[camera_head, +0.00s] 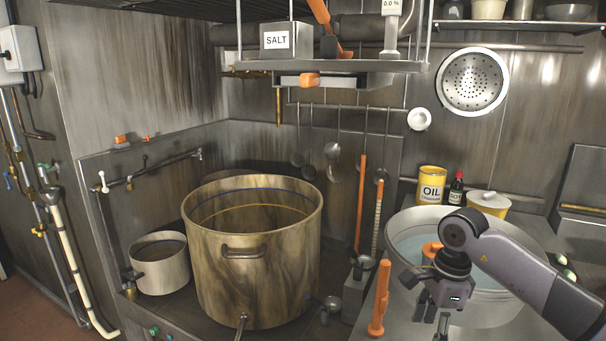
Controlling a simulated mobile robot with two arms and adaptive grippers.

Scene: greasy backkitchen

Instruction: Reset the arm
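My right arm (520,262) comes in from the lower right and reaches over the large metal basin. Its gripper (431,318) points down in front of the basin's left side, close to the bottom edge of the view. The two fingers look apart, with nothing seen between them; the lowest part is near the picture's edge. My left arm and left gripper are not in view.
A large stained pot (222,268) stands left of centre, beside a smaller pot (160,270). An orange-handled tool (380,298) stands just left of my gripper. The basin (405,222) holds liquid and an orange item. A shelf (345,66) hangs above.

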